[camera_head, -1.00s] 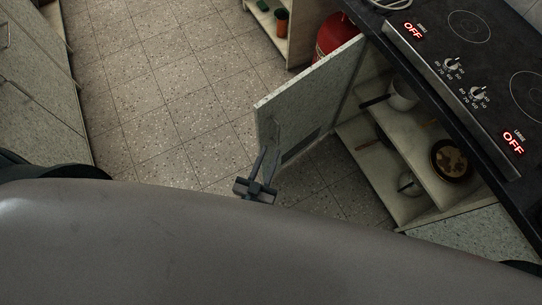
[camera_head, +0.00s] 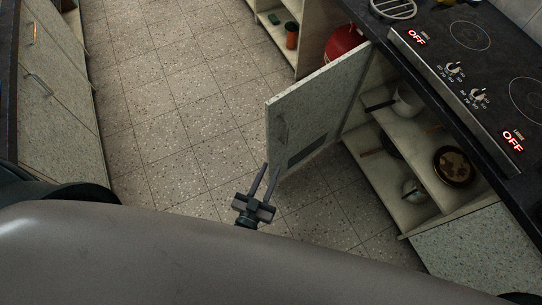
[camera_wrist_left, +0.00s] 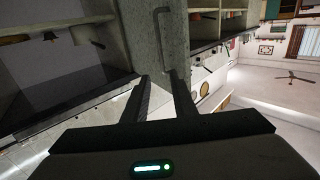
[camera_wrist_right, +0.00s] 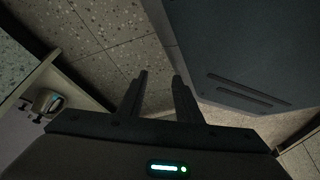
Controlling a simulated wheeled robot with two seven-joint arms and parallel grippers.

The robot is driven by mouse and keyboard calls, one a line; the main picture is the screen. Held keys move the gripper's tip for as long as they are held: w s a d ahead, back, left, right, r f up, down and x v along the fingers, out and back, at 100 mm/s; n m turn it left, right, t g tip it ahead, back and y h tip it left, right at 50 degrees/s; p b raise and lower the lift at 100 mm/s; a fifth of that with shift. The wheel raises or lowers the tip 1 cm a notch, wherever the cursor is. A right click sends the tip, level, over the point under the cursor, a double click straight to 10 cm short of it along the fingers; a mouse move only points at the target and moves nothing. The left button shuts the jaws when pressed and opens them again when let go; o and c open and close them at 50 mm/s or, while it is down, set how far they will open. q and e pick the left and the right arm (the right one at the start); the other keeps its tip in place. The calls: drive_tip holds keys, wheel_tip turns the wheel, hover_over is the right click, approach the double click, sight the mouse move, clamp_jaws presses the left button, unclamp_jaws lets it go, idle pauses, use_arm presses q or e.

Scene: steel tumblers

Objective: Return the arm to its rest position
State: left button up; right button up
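My left gripper (camera_head: 270,168) shows just past the front of my body, below the open cabinet door (camera_head: 310,105) in the picture. Its two fingers are apart with nothing between them. In the left wrist view, the empty fingers of the left gripper (camera_wrist_left: 158,80) point towards a pale door panel with a bar handle (camera_wrist_left: 160,35). I cannot tell whether they touch it. My right gripper shows only in the right wrist view (camera_wrist_right: 160,78), with its fingers apart and empty above the floor.
The open cabinet's shelves (camera_head: 420,205) hold pots and a round dark pan (camera_head: 453,166). A hob (camera_head: 470,70) reading OFF is above. A red cylinder (camera_head: 343,42) stands behind the door. The tiled floor (camera_head: 180,110) to the left is clear, up to cabinets (camera_head: 50,90) at the left edge.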

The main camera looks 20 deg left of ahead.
drive_tip(key=shift+w, duration=0.15)
